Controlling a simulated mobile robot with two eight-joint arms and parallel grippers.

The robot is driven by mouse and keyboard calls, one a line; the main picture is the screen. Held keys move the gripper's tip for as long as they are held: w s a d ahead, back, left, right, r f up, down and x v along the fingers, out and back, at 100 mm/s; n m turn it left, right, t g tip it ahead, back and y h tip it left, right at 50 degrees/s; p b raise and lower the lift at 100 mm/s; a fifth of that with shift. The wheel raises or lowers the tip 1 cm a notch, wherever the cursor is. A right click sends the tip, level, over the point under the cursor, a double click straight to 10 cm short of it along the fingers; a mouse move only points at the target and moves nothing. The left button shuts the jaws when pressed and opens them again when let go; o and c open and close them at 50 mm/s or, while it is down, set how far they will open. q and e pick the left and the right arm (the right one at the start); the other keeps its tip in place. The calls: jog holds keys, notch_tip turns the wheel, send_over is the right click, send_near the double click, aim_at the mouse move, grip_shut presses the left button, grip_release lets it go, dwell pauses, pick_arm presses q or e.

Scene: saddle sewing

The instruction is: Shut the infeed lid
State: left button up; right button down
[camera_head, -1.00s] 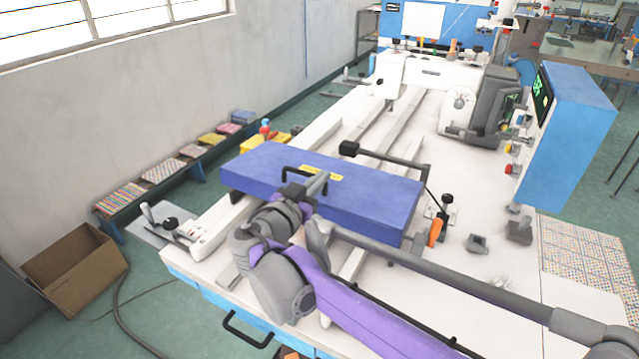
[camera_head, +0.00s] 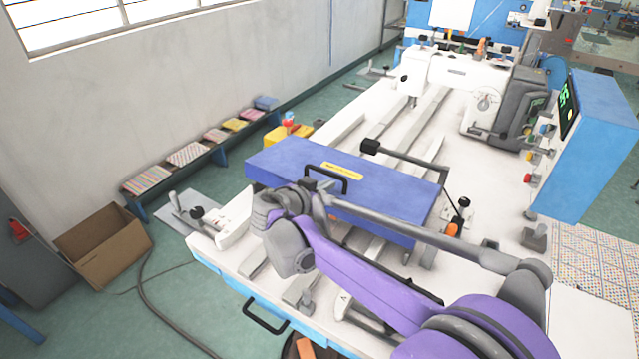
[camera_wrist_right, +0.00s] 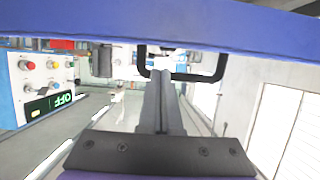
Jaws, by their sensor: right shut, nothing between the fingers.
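The infeed lid (camera_head: 285,160) is a long blue slab with a yellow label, lying across the near part of the white machine table. Its front face and part of its top show, and it stands above the table rails. A black bar handle (camera_head: 345,179) is on it. My right gripper (camera_head: 322,186) is at the handle's near left side, shut and empty. In the right wrist view the shut fingers (camera_wrist_right: 163,82) point at the handle (camera_wrist_right: 222,66), with the lid's blue edge (camera_wrist_right: 190,28) above. Whether they touch the handle is unclear. My left gripper is out of view.
A black-ended arm (camera_head: 405,156) reaches over the lid's far edge. The blue control cabinet (camera_head: 577,150) and a grey machine head (camera_head: 515,105) stand to the right. A cardboard box (camera_head: 103,245) and a low bench of stacks (camera_head: 187,153) are on the left floor.

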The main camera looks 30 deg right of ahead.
aim_at(328, 204)
jog(key=shift+s+a+f, duration=0.1)
jog(key=shift+a+f, duration=0.1)
jog(key=shift+f, duration=0.85)
jog(key=f, duration=0.1)
jog(key=f+b, duration=0.1)
jog(key=f, duration=0.2)
jog(key=shift+s+a+b, duration=0.15)
jog(key=shift+a+b, duration=0.1)
jog(key=shift+b, duration=0.15)
jog(key=shift+s, duration=0.15)
